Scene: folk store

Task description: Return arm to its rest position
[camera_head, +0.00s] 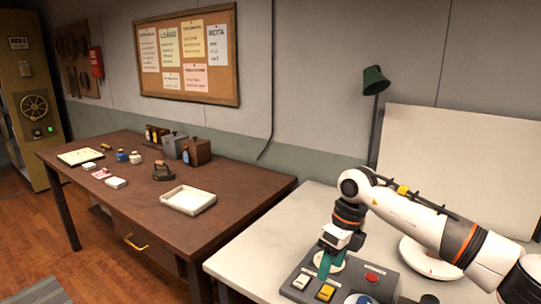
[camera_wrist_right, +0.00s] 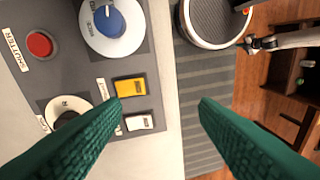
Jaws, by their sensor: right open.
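My right arm (camera_head: 420,222) comes in from the right in the head view and bends down over a grey control panel (camera_head: 350,284). Its gripper (camera_head: 327,264) has green fingers and is low over the panel, near a white dial and the yellow switch (camera_head: 326,292). In the right wrist view the two green fingers (camera_wrist_right: 160,108) are spread wide with nothing between them. The yellow switch also shows there (camera_wrist_right: 130,87), beside the left fingertip; I cannot tell whether they touch. My left gripper shows in neither view.
The panel also carries a white switch (camera_head: 301,281), a red button (camera_head: 372,278) and a blue knob (camera_wrist_right: 109,20). It sits on a white table (camera_head: 262,252). A green lamp (camera_head: 374,80) and white board (camera_head: 455,150) stand behind. A brown desk (camera_head: 235,190) holds a white tray (camera_head: 188,200).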

